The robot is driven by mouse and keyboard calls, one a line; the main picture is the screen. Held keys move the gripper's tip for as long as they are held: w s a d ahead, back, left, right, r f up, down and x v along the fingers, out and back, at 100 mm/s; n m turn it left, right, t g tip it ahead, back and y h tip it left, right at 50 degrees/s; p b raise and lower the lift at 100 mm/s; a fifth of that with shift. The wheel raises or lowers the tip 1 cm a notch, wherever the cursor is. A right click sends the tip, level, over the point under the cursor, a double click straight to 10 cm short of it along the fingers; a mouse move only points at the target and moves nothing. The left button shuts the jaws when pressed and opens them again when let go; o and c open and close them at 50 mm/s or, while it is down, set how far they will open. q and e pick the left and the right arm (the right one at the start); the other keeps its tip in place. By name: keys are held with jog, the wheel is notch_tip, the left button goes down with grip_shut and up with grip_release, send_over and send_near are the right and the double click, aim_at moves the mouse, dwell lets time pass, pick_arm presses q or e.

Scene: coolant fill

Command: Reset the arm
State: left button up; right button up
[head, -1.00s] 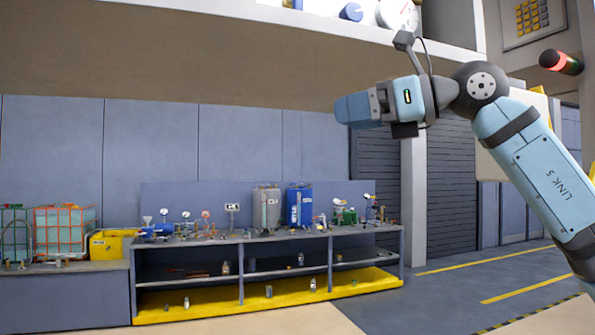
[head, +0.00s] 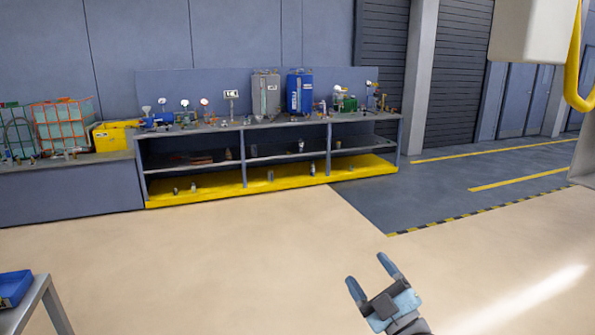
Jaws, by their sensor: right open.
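My right gripper (head: 372,276) shows at the bottom of the head view, right of centre. Its two blue-grey fingers point up and to the left and stand apart, with nothing between them. It is over the bare tan floor and touches nothing. Only the gripper and a short piece of the wrist show; the rest of my right arm is out of the picture. My left gripper is not in view.
A long workbench (head: 237,187) with a yellow base stands along the far wall, holding a grey canister (head: 265,94), a blue canister (head: 300,92) and small fittings. A blue tray (head: 14,287) sits on a table corner at lower left. The middle floor is clear.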

jog(key=s+d+f+m+g+h, duration=0.2)
jog(key=s+f+m+h, duration=0.3)
jog(key=f, duration=0.6)
jog(key=s+d+f+m+g+h, duration=0.25)
jog(key=s+f+m, duration=0.35)
jog(key=f, duration=0.5)
jog(key=s+f+m+g+h, duration=0.1)
jog(key=s+f+m+g, duration=0.15)
jog(key=s+f, duration=0.45)
jog(key=s+f+m+g+h, duration=0.1)
jog(key=s+f+g, duration=0.3)
jog(key=s, duration=0.6)
pick_arm(q)
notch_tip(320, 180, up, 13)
jog(key=p, duration=1.4)
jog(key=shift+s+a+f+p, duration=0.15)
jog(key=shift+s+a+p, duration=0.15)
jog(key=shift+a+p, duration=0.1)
pick_arm(e)
notch_tip(320, 180, up, 12)
jog(key=d+t, duration=0.1)
jog(key=t, duration=0.1)
jog(key=shift+d+n, duration=0.15)
jog(key=shift+n, duration=0.3)
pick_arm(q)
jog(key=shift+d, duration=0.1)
pick_arm(e)
jog(key=shift+w, duration=0.15)
